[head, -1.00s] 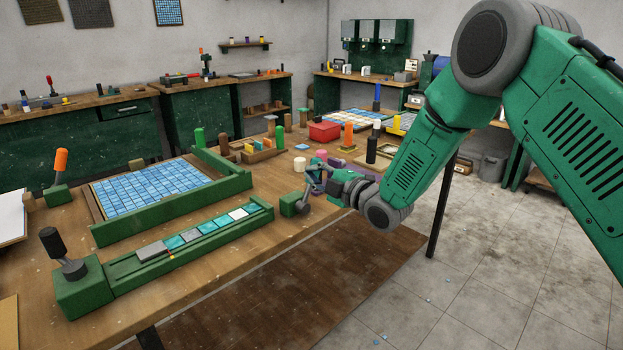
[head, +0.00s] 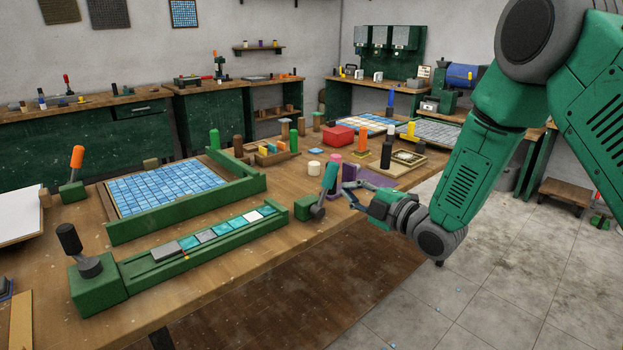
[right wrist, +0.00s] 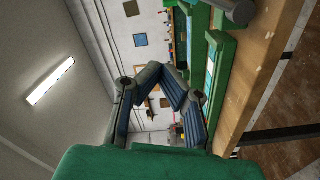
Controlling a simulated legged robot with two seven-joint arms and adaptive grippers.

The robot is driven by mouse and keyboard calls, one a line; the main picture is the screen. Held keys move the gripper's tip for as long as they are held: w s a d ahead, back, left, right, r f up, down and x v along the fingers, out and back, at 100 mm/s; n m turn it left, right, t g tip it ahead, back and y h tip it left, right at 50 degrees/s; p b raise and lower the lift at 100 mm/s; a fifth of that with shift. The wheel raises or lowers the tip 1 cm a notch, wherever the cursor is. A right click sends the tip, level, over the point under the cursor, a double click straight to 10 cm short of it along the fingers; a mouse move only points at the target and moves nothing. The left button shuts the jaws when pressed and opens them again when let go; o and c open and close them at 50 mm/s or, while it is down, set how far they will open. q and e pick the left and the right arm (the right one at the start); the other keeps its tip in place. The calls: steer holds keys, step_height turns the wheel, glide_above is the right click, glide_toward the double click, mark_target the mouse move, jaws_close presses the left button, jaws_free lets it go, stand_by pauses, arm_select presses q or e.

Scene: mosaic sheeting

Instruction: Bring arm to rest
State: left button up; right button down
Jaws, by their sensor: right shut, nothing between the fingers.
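My right arm comes in from the upper right in the head view. My left gripper is not in view.
The wooden bench (head: 245,265) holds a green rail with a row of tiles (head: 215,235), a blue mosaic sheet (head: 160,188), a red box (head: 338,135) and several upright coloured pegs. Open floor (head: 480,300) lies to the right.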

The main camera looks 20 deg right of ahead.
steer(key=s+a+f+m+g+h, duration=0.1)
steer(key=s+f+m+g, duration=0.2)
steer(key=s+f, duration=0.35)
steer(key=s+f+m+g+h, duration=0.2)
steer(key=s+f+m, duration=0.1)
steer(key=f, duration=0.6)
steer(key=s+a+f+m+g+h, duration=0.1)
steer(key=s+f+m+g, duration=0.3)
steer(key=f, duration=0.4)
steer(key=s+f+m+g+h, duration=0.1)
steer(key=s+f+m+g, duration=0.2)
steer(key=s, duration=1)
steer(key=s+f+m+g+h, duration=0.1)
steer(key=s+f+m+g, duration=0.3)
steer(key=s, duration=0.9)
step_height(320, 180, down, 2)
steer(key=shift+s+f+m, duration=0.1)
steer(key=shift+s+m, duration=0.3)
